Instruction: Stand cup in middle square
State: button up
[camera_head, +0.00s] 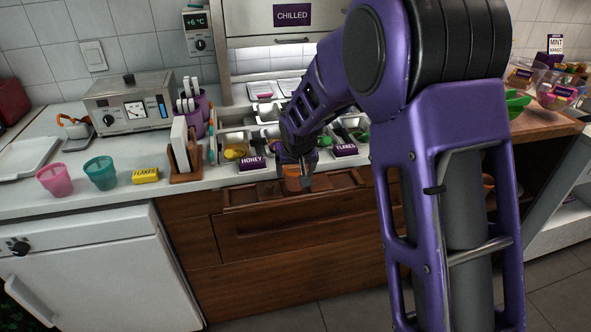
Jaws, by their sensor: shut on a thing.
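My gripper (304,178) is at the end of my purple arm, pointing down in front of the counter. It is shut on an orange-brown cup (292,180), seen small and partly covered by the gripper. The cup looks upright. It is over a shallow wooden tray or drawer (234,198) divided into compartments, at the counter's front edge. I cannot tell whether the cup touches the tray's floor or hangs above it, nor exactly which compartment it is over.
A wooden rack (185,160) stands left of the tray. Behind it are topping bins with HONEY (252,163) and FLAKES (345,150) labels.

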jog(key=shift+f, duration=0.55)
dwell(0.4)
dwell(0.5)
jog(key=o, duration=1.1)
jog(key=shift+c, duration=0.2)
notch_tip(320, 180, up, 8)
jog(key=p, duration=0.5)
jog(key=shift+r, duration=0.1)
